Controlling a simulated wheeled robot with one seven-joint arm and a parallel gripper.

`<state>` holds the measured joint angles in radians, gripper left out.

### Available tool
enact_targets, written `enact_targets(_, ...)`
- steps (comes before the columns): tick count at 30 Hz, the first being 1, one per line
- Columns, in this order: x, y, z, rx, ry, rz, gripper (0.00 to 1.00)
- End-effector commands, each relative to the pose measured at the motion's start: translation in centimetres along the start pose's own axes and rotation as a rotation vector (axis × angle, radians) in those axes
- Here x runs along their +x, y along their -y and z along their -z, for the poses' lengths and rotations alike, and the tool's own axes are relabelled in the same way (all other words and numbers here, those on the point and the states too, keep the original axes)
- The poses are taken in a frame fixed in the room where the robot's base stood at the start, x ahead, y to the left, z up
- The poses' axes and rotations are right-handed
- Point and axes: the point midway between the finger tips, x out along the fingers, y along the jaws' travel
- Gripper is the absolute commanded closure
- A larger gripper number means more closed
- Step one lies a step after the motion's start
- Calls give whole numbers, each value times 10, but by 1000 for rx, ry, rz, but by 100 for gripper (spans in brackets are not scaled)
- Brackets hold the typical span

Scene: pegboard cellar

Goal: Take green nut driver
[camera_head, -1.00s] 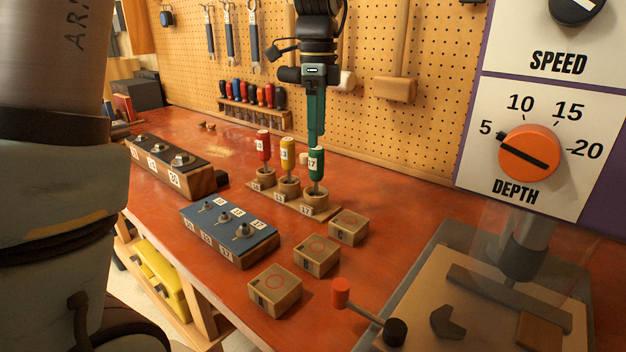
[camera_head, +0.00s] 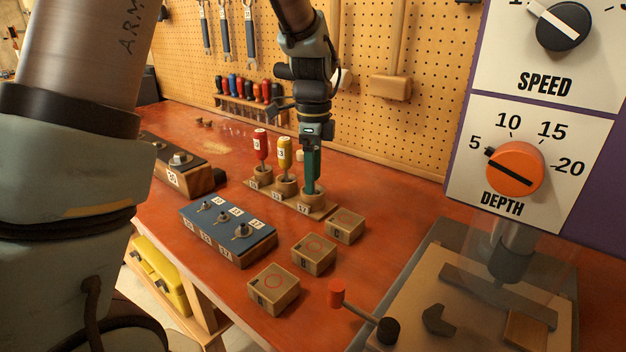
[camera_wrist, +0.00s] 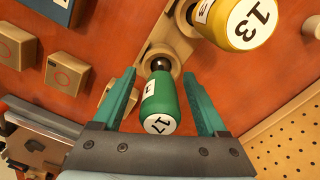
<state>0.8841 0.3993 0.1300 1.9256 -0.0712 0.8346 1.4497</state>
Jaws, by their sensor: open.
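The green nut driver (camera_wrist: 161,98), marked 17, stands upright in the wooden holder (camera_wrist: 107,101). In the head view my gripper (camera_head: 312,180) is lowered over it and its green fingers hide most of the driver. In the wrist view my gripper (camera_wrist: 165,100) is open, with one finger on each side of the green handle and a gap visible on both sides. The yellow nut driver (camera_head: 285,154), marked 13, stands beside it in the same holder. The red nut driver (camera_head: 261,146) stands at the far left end of that holder.
A blue block with sockets or nuts (camera_head: 229,234) and several small wooden boxes (camera_head: 313,254) lie in front of the holder. A machine with a red-knobbed lever (camera_head: 337,292) stands at right. The pegboard (camera_head: 430,130) rises behind. Bare red bench top (camera_head: 385,190) lies right of the holder.

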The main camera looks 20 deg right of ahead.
Motion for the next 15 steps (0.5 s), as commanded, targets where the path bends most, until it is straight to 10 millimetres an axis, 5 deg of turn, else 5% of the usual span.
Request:
enact_targets(3, 0, 0, 0, 0, 0, 0, 27)
enact_targets(15, 0, 0, 0, -1, 0, 0, 72)
